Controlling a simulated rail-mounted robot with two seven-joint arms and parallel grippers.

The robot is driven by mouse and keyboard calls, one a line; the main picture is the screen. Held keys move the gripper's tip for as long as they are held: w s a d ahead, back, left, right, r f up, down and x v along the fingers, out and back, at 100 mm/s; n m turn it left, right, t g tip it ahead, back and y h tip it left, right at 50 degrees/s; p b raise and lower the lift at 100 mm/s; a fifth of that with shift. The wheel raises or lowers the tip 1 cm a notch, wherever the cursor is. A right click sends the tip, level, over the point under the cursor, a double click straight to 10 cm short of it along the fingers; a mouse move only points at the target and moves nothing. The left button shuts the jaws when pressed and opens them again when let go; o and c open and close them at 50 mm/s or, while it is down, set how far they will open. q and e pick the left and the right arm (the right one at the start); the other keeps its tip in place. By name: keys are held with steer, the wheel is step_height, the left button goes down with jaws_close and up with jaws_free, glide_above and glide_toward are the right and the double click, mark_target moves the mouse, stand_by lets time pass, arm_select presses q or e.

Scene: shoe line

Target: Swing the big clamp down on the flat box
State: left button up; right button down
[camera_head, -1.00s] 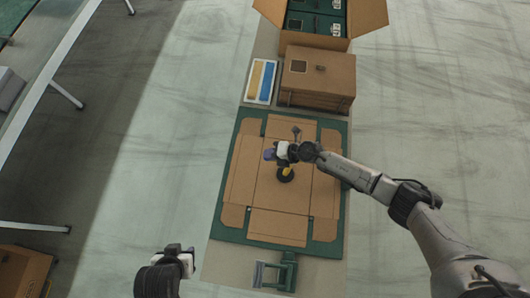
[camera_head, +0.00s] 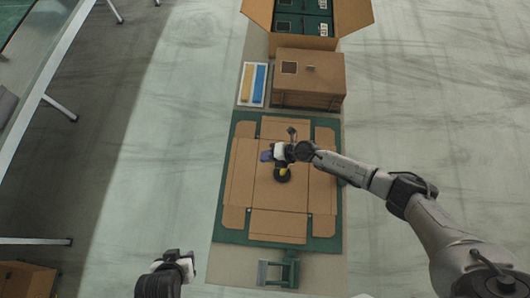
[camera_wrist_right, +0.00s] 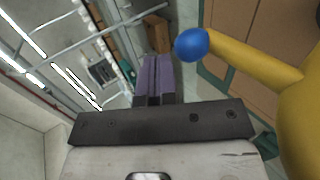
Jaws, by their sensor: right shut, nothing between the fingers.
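The flat box (camera_head: 262,190) is an unfolded brown cardboard sheet lying on a green board (camera_head: 240,238). The big clamp (camera_head: 282,176) shows over the middle of the sheet as a black disc with a bit of yellow, partly hidden by my right gripper. In the right wrist view the clamp is a yellow arm (camera_wrist_right: 255,63) ending in a blue knob (camera_wrist_right: 192,44). My right gripper (camera_head: 266,156) is above the sheet, its purple fingers (camera_wrist_right: 154,75) shut and empty, beside the blue knob and apart from it. My left gripper (camera_head: 188,263) is at the lower left, away from the sheet; its fingers are unclear.
A closed brown carton (camera_head: 322,79) and a white tray (camera_head: 242,86) with yellow and blue strips stand beyond the board. An open carton (camera_head: 256,14) with green boxes is farther back. A green fixture (camera_head: 291,270) stands at the near end. Floor is clear on the right.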

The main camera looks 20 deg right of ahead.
step_height(320, 180, up, 12)
steer(key=d+p, duration=0.2)
steer(key=p, duration=0.1)
steer(key=shift+s+d+r+p, duration=0.15)
steer(key=shift+s+d+p, duration=0.05)
steer(key=shift+s+p, duration=0.2)
